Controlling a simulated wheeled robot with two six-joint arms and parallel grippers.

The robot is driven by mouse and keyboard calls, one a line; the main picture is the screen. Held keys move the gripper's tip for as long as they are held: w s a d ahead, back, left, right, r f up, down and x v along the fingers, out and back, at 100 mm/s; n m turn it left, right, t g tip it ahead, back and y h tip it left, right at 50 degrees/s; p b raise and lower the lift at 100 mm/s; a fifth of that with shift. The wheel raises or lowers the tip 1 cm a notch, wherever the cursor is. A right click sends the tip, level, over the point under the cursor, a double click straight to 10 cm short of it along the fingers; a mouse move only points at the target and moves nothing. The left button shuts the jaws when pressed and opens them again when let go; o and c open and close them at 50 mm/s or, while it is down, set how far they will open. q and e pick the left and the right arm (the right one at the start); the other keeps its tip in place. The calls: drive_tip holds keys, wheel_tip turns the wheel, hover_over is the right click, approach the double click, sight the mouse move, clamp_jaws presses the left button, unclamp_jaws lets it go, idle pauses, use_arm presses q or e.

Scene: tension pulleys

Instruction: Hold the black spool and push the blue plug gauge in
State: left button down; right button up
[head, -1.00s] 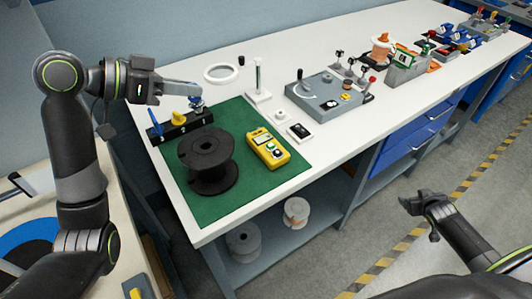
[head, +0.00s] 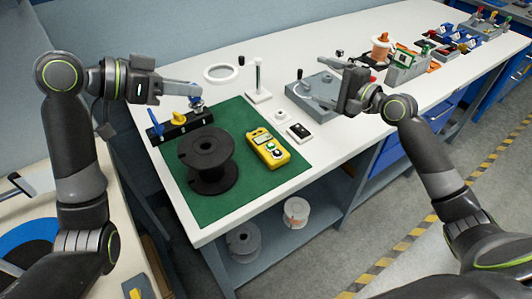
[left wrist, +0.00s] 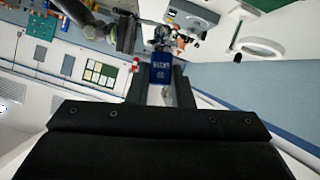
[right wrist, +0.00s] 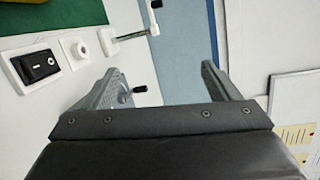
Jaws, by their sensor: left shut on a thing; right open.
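The black spool (head: 207,158) stands upright on the green mat (head: 225,205), with neither gripper touching it. My left gripper (head: 196,95) is shut on the blue plug gauge (head: 196,104), above the mat's back edge and behind the spool. In the left wrist view the blue gauge (left wrist: 161,70) shows between the fingers, with pale lettering on its face. My right gripper (head: 330,78) is over the grey fixture in the middle of the bench, well right of the spool. Its two fingers (right wrist: 160,85) are apart and empty in the right wrist view.
A black gauge rack (head: 180,128) with a yellow gauge stands behind the spool. A yellow meter (head: 268,148) lies to the spool's right. A white ring (head: 221,73) and a white stand (head: 258,85) are farther back. The grey fixture (head: 316,93) is partly hidden by my right gripper.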

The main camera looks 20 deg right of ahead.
drive_tip(key=s+a+m+g+y, duration=0.2)
drive_tip(key=s+a+m+y, duration=0.2)
drive_tip(key=a, duration=0.7)
drive_tip(key=m+g, duration=0.5)
drive_tip(key=g, duration=0.1)
approach(218, 158)
wheel_tip(218, 158, down, 4)
drive_tip(key=w+d, duration=0.2)
drive_tip(key=w, duration=0.1)
drive_tip(key=shift+y, duration=0.4)
drive_tip(key=x, duration=1.2)
drive_tip(key=shift+s+a+r, duration=0.1)
drive_tip(key=shift+s+r, duration=0.05)
drive_tip(key=c, duration=1.2)
